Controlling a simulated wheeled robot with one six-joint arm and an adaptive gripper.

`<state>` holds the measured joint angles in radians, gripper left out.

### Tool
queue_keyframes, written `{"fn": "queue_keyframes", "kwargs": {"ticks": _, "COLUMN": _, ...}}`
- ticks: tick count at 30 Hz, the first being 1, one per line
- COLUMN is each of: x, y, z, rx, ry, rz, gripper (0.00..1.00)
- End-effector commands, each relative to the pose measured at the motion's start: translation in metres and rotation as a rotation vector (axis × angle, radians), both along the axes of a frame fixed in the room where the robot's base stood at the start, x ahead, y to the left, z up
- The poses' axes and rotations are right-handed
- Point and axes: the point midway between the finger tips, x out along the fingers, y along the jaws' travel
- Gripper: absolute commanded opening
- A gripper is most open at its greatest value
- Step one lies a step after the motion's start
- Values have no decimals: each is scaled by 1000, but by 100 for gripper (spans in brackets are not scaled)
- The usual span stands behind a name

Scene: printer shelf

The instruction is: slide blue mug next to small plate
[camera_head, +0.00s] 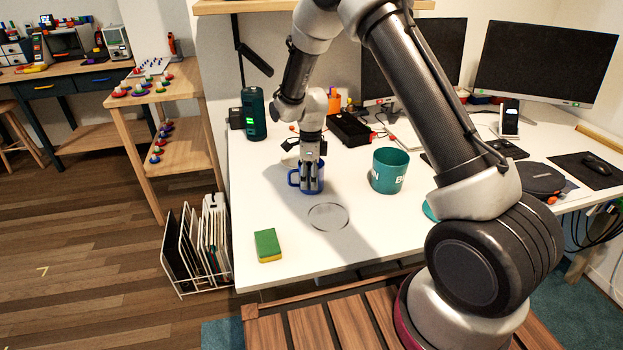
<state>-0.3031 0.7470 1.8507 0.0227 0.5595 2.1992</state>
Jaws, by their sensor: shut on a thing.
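The blue mug (296,178) stands upright on the white table, its handle pointing left. My gripper (311,184) reaches down into the mug from above and is shut on it, hiding part of the mug's rim and far side. The small plate (328,217) looks like a clear, thin-rimmed disc lying flat on the table. It is just in front of the mug and slightly to the right, with a small gap between them.
A teal mug (389,172) stands to the right of the blue mug. A green and yellow sponge (267,245) lies near the front left table edge. A dark green canister (254,114) stands behind. Bare white table (268,205) lies left of the plate.

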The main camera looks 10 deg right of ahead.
Motion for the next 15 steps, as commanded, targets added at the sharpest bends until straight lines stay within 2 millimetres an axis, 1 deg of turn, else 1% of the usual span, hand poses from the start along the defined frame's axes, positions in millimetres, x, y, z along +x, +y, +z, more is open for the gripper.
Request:
{"fn": "queue_keyframes", "kwargs": {"ticks": 8, "x": 0, "y": 0, "z": -2, "rx": 0, "ry": 0, "rz": 0, "gripper": 42}}
{"fn": "queue_keyframes", "kwargs": {"ticks": 15, "x": 7, "y": 1, "z": -2, "rx": -1, "ry": 1, "rz": 0, "gripper": 42}}
